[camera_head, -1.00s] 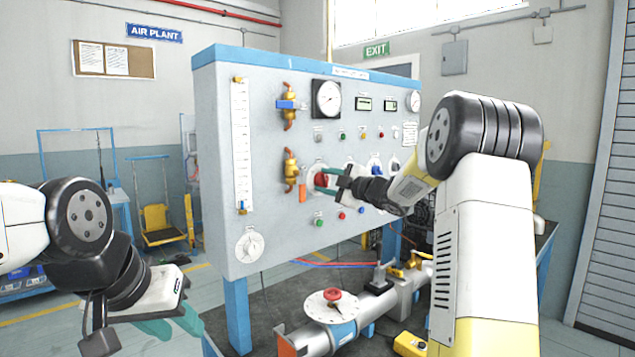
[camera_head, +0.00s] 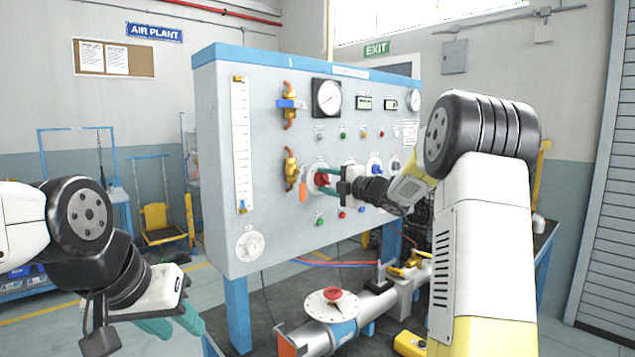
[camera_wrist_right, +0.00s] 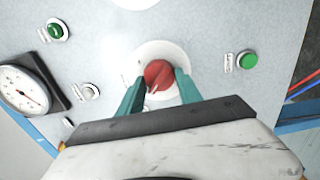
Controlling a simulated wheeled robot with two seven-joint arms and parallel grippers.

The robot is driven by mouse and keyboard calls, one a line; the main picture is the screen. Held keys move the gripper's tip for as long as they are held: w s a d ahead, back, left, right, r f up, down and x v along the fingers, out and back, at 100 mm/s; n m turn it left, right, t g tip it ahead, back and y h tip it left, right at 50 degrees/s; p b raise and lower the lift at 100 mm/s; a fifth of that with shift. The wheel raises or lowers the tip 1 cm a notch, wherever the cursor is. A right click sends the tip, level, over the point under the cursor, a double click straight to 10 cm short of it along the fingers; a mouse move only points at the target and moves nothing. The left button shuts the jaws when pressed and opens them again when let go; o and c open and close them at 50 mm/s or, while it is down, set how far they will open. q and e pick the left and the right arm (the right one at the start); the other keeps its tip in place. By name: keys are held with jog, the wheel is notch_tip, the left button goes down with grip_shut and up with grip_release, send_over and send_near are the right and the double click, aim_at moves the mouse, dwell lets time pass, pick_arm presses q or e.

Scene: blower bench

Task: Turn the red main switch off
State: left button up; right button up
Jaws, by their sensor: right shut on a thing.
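The red main switch (camera_head: 322,180) is a red rotary knob on a white round plate on the grey panel (camera_head: 270,130). In the right wrist view the red knob (camera_wrist_right: 159,76) sits between the green fingertips. My right gripper (camera_head: 324,180) is at the panel, its two green fingers shut on the red knob from both sides; it also shows in the right wrist view (camera_wrist_right: 160,92). The knob's pointer is partly hidden, so I cannot tell its exact setting. My left gripper (camera_head: 180,322) hangs at the lower left, away from the panel, with green fingers; its opening is unclear.
Near the knob are an orange tag, a brass valve (camera_head: 291,170), a green button (camera_head: 320,219) and a blue knob (camera_head: 375,170). Below stand a pipe with a red-knobbed valve (camera_head: 332,295) and a yellow box (camera_head: 410,343). Open floor lies to the left.

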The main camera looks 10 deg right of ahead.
jog(key=shift+f, duration=0.1)
jog(key=o, duration=1.4)
jog(key=shift+c, duration=0.2)
jog(key=shift+s+d, duration=0.1)
jog(key=v, duration=0.7)
jog(key=shift+s+d, duration=0.15)
jog(key=shift+s, duration=0.15)
